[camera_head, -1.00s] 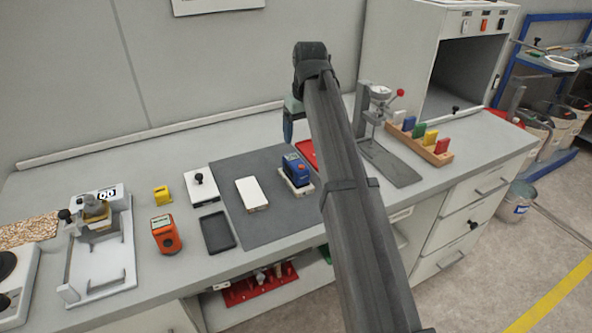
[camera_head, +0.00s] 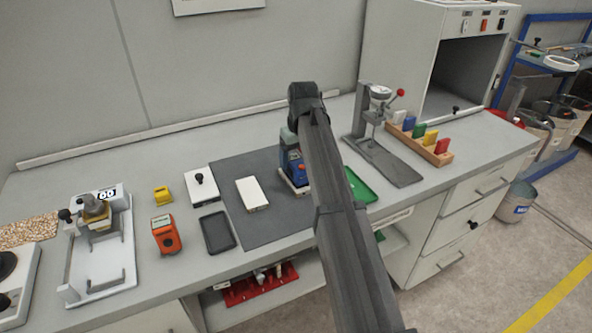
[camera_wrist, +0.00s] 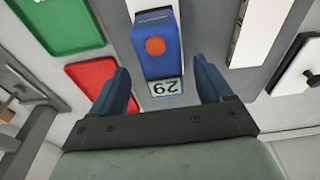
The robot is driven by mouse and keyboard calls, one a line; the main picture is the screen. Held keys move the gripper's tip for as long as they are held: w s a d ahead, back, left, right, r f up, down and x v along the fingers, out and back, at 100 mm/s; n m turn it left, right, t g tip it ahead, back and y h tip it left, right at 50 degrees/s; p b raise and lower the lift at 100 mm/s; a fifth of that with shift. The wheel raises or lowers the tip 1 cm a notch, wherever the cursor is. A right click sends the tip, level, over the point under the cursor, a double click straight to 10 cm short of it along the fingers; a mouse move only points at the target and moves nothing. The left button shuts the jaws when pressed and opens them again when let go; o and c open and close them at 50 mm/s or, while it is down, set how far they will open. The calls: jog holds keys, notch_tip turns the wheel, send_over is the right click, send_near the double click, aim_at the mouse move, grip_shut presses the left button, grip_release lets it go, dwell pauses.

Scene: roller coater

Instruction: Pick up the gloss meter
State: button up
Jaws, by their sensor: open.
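The gloss meter appears to be the blue device (camera_head: 300,171) with a round orange-red button and a small number display. It sits on a white block on the dark grey mat, partly hidden by my arm in the head view. In the wrist view the blue device (camera_wrist: 156,42) lies between and just beyond my fingertips, its display end towards me. My gripper (camera_wrist: 161,68) is open, with one finger on each side and visible gaps to the device. In the head view my gripper (camera_head: 290,153) is down close behind it and largely hidden.
A white block (camera_head: 252,194) lies on the mat (camera_head: 270,228) left of the device. Green (camera_head: 360,186) and red (camera_wrist: 95,76) trays lie on the other side. A grey stand (camera_head: 385,155) and an orange device (camera_head: 166,234) stand farther off.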

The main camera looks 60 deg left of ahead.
aim_at(296, 161)
jog(key=f, duration=0.4)
jog(key=shift+s+a, duration=0.15)
jog(key=shift+a, duration=0.15)
jog(key=shift+c, duration=0.4)
jog(key=shift+r, duration=0.1)
jog(key=c, duration=1.3)
